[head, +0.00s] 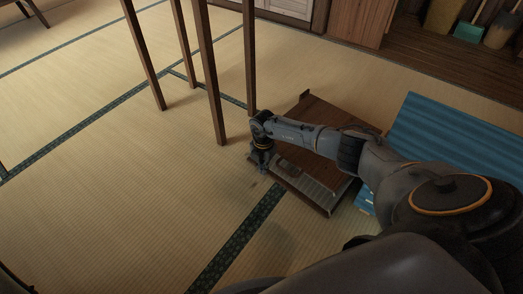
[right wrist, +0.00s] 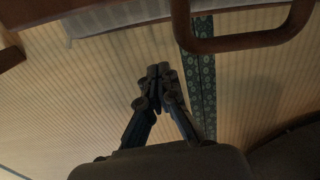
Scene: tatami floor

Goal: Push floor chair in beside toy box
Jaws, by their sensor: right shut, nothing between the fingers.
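A low brown wooden piece with a pale grey panel, which looks like the floor chair (head: 325,112), sits on the tatami right of centre. Its wooden frame with a rounded opening shows at the top of the right wrist view (right wrist: 245,43). A blue ridged piece, apparently the toy box (head: 450,135), stands just to its right; my arm hides part of both. My right gripper (head: 260,168) points down at the chair's left end, shut and empty; whether it touches the chair is unclear. Its closed fingers also show in the right wrist view (right wrist: 158,78). My left gripper is out of view.
Tall dark wooden legs (head: 208,75) of a table or stand rise just behind and left of the gripper. A wooden cabinet (head: 357,20) and bins (head: 445,15) stand at the back. Open tatami lies left and in front.

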